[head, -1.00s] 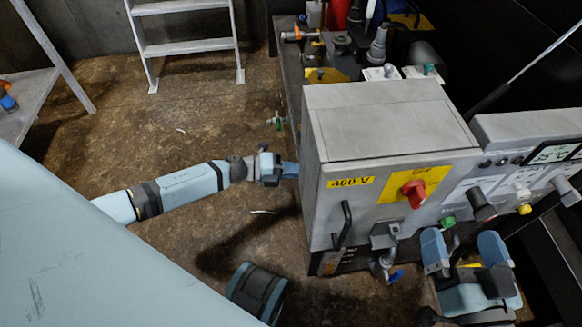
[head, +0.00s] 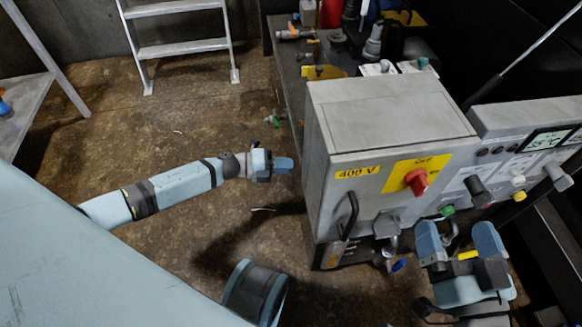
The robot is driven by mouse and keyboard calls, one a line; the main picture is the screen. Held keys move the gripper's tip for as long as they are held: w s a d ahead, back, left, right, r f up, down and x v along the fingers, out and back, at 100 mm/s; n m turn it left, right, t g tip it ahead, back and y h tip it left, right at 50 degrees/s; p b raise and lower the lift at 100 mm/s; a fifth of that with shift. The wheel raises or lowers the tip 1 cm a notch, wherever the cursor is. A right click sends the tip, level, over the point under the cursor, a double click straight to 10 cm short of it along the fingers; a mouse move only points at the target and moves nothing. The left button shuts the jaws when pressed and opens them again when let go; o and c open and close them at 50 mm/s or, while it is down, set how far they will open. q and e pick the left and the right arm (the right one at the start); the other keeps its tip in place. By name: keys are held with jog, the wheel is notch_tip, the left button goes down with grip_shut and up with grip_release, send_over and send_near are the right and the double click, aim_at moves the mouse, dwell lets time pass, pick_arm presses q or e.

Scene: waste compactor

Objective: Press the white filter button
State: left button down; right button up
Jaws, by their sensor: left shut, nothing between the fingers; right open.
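The control panel (head: 499,165) on the right carries a small white button (head: 518,181) with a yellow piece just below it, between a black knob (head: 479,191) and a grey knob (head: 558,177). I cannot read the labels beside them. My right gripper (head: 456,232) is open and empty, below and left of the white button and apart from it. Its fingers point up in the picture toward the panel, near the green button (head: 447,210). My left gripper (head: 284,164) is shut and empty, left of the grey cabinet (head: 390,110).
The cabinet bears a red switch (head: 416,181), a 400 V label and a black handle (head: 346,216). A valve with a blue handle (head: 398,265) sits low, left of my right gripper. A ladder (head: 183,45) stands behind. The brown floor at left is largely clear.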

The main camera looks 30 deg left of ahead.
pick_arm(q)
jog(key=f+p+v, duration=0.1)
jog(key=p+v, duration=0.1)
jog(key=v, duration=0.8)
jog(key=shift+r, duration=0.3)
pick_arm(e)
notch_tip(320, 180, up, 4)
jog(key=shift+d+f+t, duration=0.1)
jog(key=shift+f+t, duration=0.15)
jog(key=shift+t, duration=0.45)
